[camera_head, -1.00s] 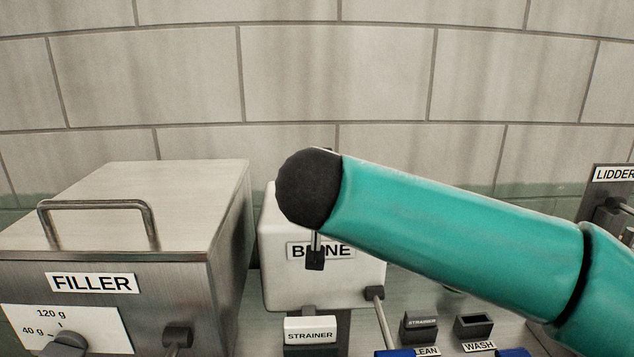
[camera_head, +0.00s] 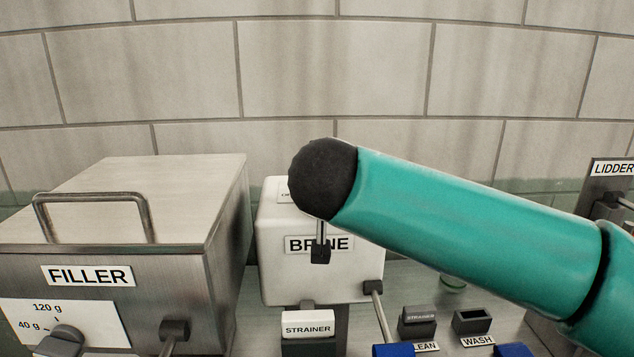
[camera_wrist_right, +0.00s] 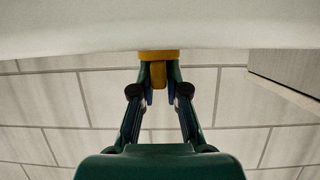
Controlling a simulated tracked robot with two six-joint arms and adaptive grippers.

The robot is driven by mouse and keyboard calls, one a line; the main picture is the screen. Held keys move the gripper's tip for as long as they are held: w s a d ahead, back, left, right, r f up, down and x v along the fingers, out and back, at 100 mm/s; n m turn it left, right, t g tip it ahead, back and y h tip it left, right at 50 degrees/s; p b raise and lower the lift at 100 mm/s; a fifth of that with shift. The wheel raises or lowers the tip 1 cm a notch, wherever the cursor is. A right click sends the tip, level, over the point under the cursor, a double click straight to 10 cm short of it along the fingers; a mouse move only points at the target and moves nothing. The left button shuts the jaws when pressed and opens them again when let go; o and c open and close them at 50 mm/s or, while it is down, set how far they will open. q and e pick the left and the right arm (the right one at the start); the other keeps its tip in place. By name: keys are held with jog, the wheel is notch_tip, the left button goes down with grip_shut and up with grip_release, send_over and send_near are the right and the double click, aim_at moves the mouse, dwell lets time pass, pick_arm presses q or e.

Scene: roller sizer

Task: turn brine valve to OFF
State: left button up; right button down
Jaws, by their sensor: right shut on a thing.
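The white brine tank (camera_head: 275,245) stands in the middle of the head view, with a BRINE label partly covered. A thin rod with a dark tip (camera_head: 320,254) hangs in front of that label. My teal right arm crosses the tank from the right; its dark end hides part of the tank top and a small plate. My right gripper (camera_wrist_right: 158,78) shows in the right wrist view, shut on a yellow-orange handle (camera_wrist_right: 158,56) under a pale surface. The handle and this gripper are hidden in the head view. My left gripper is in neither view.
The metal FILLER box (camera_head: 120,210) stands close on the left. A STRAINER block (camera_head: 308,325), a rod lever (camera_head: 381,315) and small dark blocks (camera_head: 472,321) sit in front. The LIDDER panel (camera_head: 608,200) is at the right. A tiled wall (camera_head: 300,70) is behind.

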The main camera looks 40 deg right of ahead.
jog(key=shift+d+f+n+t+y+b, duration=0.1)
jog(key=shift+n+t+y+b, duration=0.4)
jog(key=shift+n, duration=0.1)
jog(key=shift+n+t+y, duration=0.3)
jog(key=shift+n+y, duration=0.4)
jog(key=shift+y, duration=0.2)
jog(key=n+y, duration=0.1)
jog(key=n+y+p, duration=0.1)
jog(key=n+y, duration=0.1)
jog(key=y, duration=0.1)
jog(key=shift+d+r+n+t, duration=0.15)
jog(key=shift+r+n+t, duration=0.15)
jog(key=shift+t, duration=0.1)
jog(key=shift+f+n+y, duration=0.1)
jog(key=shift+n+y, duration=0.7)
jog(key=shift+y, duration=0.1)
jog(key=shift+n+y, duration=0.3)
jog(key=shift+y, duration=0.1)
jog(key=c, duration=1.2)
grip_release()
jog(key=shift+w+f, duration=0.1)
